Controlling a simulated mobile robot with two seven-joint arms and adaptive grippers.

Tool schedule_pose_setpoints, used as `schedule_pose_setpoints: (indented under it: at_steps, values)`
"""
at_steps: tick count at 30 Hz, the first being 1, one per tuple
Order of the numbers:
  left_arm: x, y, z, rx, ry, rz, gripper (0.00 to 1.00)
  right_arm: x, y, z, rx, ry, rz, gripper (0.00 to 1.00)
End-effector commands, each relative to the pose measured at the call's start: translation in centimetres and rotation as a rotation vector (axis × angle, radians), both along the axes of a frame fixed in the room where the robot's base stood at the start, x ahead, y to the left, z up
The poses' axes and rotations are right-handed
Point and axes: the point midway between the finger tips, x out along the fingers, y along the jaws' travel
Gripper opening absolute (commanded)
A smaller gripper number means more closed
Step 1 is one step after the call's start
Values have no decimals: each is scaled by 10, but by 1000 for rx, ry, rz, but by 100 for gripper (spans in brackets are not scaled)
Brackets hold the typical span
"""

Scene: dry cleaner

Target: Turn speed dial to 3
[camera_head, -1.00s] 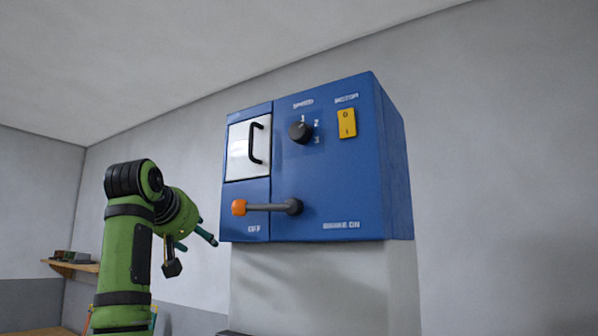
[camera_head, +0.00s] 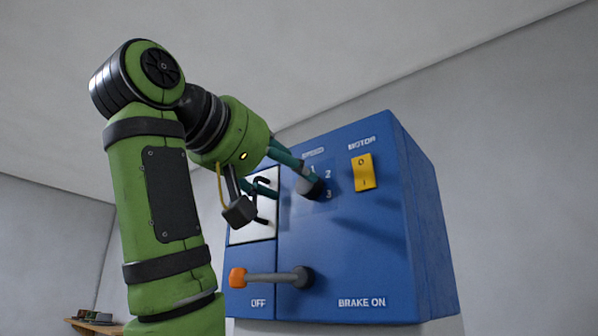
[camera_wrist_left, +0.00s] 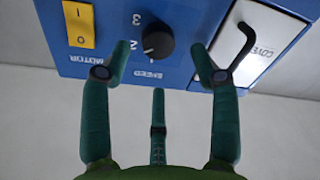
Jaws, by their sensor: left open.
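The black round speed dial (camera_head: 309,188) is on the blue control box's front, with 1, 2 and 3 beside it. It also shows in the left wrist view (camera_wrist_left: 159,42), upside down, where the 3 is clear. I cannot tell its setting for sure. My left gripper (camera_head: 297,187) has teal fingers, spread open in front of the dial. In the left wrist view the open gripper (camera_wrist_left: 162,58) has the dial between its two upper fingers, with the third finger below. I see no grip on the dial. My right gripper is not in view.
The blue box (camera_head: 350,270) carries a yellow motor switch (camera_head: 363,172) right of the dial. A white cover with a black handle (camera_head: 254,232) is to its left. An orange-tipped brake lever (camera_head: 270,278) is below. A wooden shelf (camera_head: 95,325) is at lower left.

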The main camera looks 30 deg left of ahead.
Motion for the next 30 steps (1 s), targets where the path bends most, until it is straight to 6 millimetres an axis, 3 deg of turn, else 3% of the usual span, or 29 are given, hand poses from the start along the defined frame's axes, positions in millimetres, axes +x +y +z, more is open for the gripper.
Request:
schedule_pose_setpoints:
  at_steps: [3,6,17,21,30]
  values:
    - [20,0,2,1,4,0,61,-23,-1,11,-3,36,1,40]
    - [29,0,1,1,5,0,61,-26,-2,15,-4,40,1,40]
    - [35,0,-1,0,1,0,61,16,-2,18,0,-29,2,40]
    - [35,0,-1,0,2,1,5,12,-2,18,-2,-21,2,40]
    - [35,0,-1,10,1,1,5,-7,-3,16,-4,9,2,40]
